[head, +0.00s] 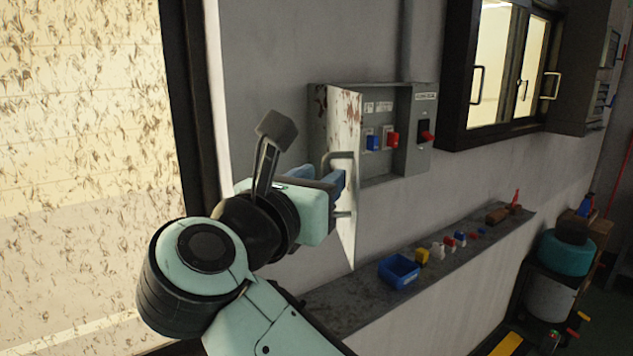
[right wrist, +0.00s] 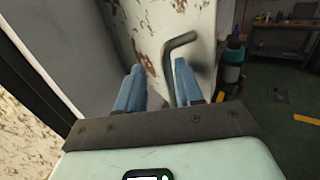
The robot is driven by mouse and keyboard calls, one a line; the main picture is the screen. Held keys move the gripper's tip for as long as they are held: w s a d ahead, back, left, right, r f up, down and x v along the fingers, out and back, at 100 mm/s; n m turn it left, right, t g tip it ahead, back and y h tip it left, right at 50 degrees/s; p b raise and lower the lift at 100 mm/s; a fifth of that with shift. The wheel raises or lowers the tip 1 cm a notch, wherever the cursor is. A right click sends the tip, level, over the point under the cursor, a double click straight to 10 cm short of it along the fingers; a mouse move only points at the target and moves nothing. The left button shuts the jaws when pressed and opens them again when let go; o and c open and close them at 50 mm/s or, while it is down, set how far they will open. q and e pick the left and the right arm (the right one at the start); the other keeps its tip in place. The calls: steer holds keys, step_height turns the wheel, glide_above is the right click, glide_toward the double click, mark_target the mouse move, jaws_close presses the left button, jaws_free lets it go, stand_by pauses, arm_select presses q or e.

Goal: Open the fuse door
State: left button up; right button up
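The fuse door (head: 344,118) is a pale, rust-spotted panel on the grey fuse box (head: 409,158). It stands swung out from the wall, and the box's inside shows a blue switch (head: 373,143) and a red switch (head: 393,139). My right gripper (head: 335,184) is at the door's bent grey handle (head: 352,172). In the right wrist view, its blue fingers (right wrist: 158,88) are apart, with the handle (right wrist: 168,66) between them, nearer the right finger. The door's spotted face (right wrist: 152,28) lies just beyond. My left gripper is not in view.
A ledge (head: 345,302) below the box holds a blue bin (head: 398,271), a yellow block (head: 422,256) and several small parts. A dark-framed window (head: 505,70) is to the right. A teal-topped container (head: 563,252) stands at lower right.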

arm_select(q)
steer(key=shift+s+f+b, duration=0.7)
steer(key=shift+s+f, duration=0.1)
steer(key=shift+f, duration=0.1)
arm_select(e)
steer(key=v, duration=1.4)
